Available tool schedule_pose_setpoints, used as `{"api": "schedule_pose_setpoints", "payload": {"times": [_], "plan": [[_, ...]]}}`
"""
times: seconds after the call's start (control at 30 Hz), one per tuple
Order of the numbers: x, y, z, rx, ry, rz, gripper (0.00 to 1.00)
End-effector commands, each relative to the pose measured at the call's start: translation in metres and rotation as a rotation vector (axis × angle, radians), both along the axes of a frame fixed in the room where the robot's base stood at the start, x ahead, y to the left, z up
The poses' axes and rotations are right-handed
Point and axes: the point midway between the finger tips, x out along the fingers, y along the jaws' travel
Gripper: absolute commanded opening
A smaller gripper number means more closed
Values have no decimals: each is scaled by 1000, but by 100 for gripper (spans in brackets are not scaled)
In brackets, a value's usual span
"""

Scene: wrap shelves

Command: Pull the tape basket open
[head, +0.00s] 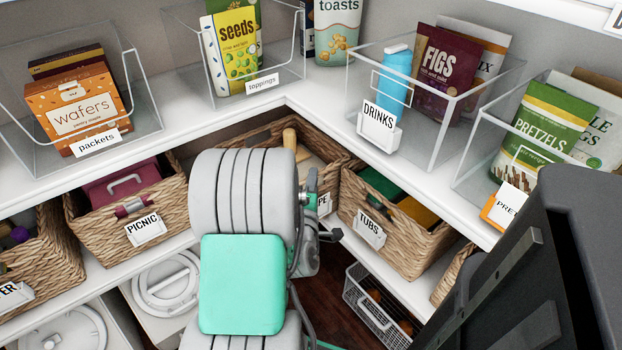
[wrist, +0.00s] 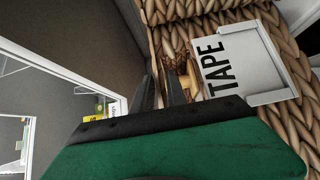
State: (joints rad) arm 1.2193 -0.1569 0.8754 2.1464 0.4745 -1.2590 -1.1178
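The tape basket is a woven wicker basket (head: 262,132) in the shelf corner, partly hidden behind my arm in the head view. Only the end of its label (head: 323,204) shows there. In the wrist view the basket front (wrist: 292,45) is close, with its white TAPE label (wrist: 238,62) turned sideways. A tan handle-like piece (wrist: 187,80) shows beside the label. My gripper (wrist: 162,92) has two dark fingers pointing at the basket front near this piece, with a gap between them. Whether they touch it I cannot tell. The gripper is hidden in the head view.
The picnic basket (head: 95,222) stands to the left and the tubs basket (head: 405,252) to the right, close to my arm. Clear bins, including the drinks bin (head: 440,130), stand on the shelf above. A wire basket (head: 372,312) is lower down.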

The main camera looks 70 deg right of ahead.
Motion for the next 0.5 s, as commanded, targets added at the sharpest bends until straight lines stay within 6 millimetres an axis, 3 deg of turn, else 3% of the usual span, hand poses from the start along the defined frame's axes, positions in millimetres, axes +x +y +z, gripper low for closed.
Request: {"api": "schedule_pose_setpoints", "payload": {"times": [0.23,0.5], "plan": [[2,0,0,0,-1,3,36],[2,1,0,-2,-2,5,36]]}}
